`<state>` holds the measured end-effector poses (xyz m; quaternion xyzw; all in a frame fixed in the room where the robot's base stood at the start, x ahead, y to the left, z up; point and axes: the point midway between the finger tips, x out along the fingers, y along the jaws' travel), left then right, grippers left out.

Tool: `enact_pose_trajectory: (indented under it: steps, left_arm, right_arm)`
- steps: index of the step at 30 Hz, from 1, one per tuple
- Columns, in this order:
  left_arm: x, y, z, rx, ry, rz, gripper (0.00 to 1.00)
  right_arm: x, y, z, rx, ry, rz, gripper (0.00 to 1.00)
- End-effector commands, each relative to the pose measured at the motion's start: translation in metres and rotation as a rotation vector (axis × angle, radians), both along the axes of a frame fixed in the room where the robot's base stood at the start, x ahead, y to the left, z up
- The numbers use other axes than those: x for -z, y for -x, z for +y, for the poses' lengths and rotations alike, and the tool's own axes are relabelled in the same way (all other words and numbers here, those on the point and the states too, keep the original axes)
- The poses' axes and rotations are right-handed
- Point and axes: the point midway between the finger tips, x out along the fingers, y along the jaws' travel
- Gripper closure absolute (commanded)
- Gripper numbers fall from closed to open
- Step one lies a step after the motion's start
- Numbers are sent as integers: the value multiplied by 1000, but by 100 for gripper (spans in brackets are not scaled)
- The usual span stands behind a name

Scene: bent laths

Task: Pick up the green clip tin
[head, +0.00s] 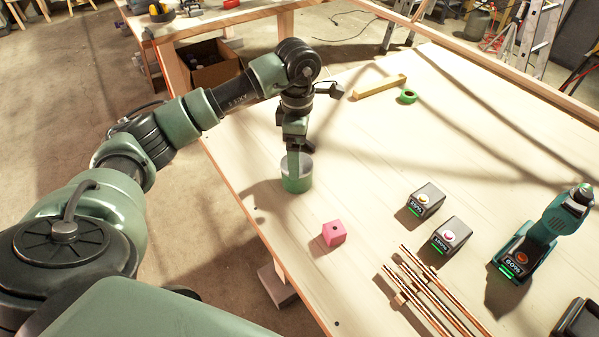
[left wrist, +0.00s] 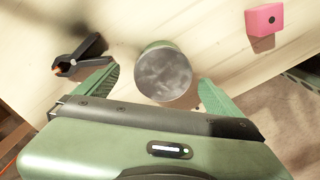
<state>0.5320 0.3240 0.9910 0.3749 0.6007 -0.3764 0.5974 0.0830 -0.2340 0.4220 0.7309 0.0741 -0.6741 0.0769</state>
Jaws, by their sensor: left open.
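The green clip tin (head: 297,185) is a short green cylinder with a grey top, upright on the wooden table near its left edge. My left gripper (head: 295,162) points down at the tin, one finger overlapping it in the head view. In the left wrist view the tin (left wrist: 163,75) sits between the two spread fingers of my left gripper (left wrist: 158,78). A gap shows on each side, clearer on the right, and I cannot tell how far down the fingers reach. My right gripper is not in view.
A pink block (head: 334,233) stands near the tin. A black clamp (left wrist: 82,55) lies on its other side. Two grey battery packs (head: 426,200), thin laths (head: 430,295) and a green drill (head: 545,235) are to the right. A tape roll (head: 407,97) lies farther back.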

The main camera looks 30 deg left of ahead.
Motion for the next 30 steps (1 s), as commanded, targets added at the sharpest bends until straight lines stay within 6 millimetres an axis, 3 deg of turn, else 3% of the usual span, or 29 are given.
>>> enact_pose_trajectory:
  steps: [8, 12, 20, 23, 28, 29, 30]
  left_arm:
    - [35, 3, -1, 0, 0, 5, 3]
    - [52, 2, 0, -1, 0, 1, 3]
    - [57, 1, 0, 0, 0, -1, 3]
    - [57, 1, 0, 0, 0, -1, 25]
    - [57, 1, 0, 0, 0, -1, 72]
    - [57, 1, 0, 0, 0, -1, 79]
    - [57, 1, 0, 0, 0, -2, 79]
  right_arm:
    - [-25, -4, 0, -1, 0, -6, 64]
    - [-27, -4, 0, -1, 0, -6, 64]
    - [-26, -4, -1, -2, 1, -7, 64]
    - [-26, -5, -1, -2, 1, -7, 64]
    - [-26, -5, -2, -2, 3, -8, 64]
    - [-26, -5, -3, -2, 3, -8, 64]
    - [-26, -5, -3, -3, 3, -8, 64]
